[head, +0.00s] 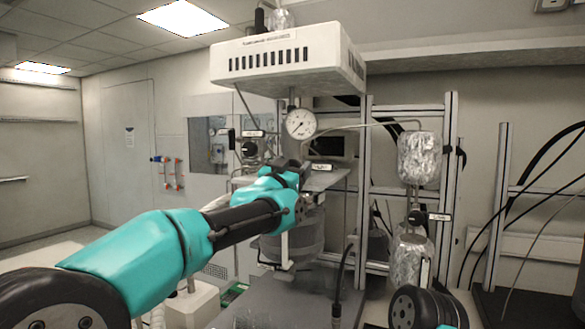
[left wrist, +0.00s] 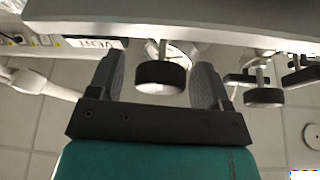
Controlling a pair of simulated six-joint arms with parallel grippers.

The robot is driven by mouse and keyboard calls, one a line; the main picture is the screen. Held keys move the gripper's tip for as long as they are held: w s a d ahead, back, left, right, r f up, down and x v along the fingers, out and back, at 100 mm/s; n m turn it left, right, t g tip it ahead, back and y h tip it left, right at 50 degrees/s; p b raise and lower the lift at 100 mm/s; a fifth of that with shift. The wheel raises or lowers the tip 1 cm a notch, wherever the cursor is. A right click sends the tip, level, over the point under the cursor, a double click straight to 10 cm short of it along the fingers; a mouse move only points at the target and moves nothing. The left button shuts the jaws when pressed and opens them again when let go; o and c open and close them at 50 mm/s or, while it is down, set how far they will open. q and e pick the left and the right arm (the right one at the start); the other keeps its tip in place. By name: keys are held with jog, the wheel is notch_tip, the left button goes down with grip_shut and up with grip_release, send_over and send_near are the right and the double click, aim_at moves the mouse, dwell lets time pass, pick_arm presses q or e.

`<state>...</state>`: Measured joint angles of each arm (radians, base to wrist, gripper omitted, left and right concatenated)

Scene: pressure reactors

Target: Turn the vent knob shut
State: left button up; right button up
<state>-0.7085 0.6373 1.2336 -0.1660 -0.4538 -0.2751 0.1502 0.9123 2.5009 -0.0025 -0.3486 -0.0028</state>
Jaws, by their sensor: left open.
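In the left wrist view a black vent knob (left wrist: 160,77) on a metal stem sits between the two fingers of my left gripper (left wrist: 164,82). The fingers are open, one on each side of the knob, with a visible gap on both sides. An upside-down VENT label (left wrist: 96,43) is on the panel just left of the knob. In the head view my left gripper (head: 305,178) is at the reactor below the pressure gauge (head: 300,124), and it hides the vent knob. My right gripper is not in view.
Another black knob (left wrist: 264,96) is close to the right finger in the wrist view. In the head view, a black knob (head: 249,148) is left of the gauge. Metal frame posts (head: 363,190) and foil-wrapped vessels (head: 418,158) stand to the right.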

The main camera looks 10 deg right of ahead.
pick_arm(q)
jog(key=c, duration=0.9)
jog(key=shift+m+g+h, duration=0.3)
jog(key=shift+m, duration=0.5)
jog(key=m+g+h, duration=0.1)
jog(key=m+g, duration=0.1)
jog(key=m, duration=0.3)
jog(key=m+g, duration=0.1)
jog(key=m, duration=0.2)
jog(key=m+g, duration=0.1)
jog(key=m, duration=0.1)
jog(key=shift+f+m+g+h, duration=0.1)
jog(key=shift+m+g+h, duration=0.3)
jog(key=shift+c, duration=0.2)
jog(key=m+g, duration=0.1)
jog(key=m, duration=0.1)
jog(key=m+g, duration=0.1)
jog(key=m, duration=0.2)
jog(key=shift+m+y, duration=0.3)
jog(key=shift+y, duration=0.1)
jog(key=shift+d+m+g+y, duration=0.1)
jog(key=shift+m+g+y, duration=0.35)
jog(key=shift+m, duration=1.25)
jog(key=shift+y, duration=0.25)
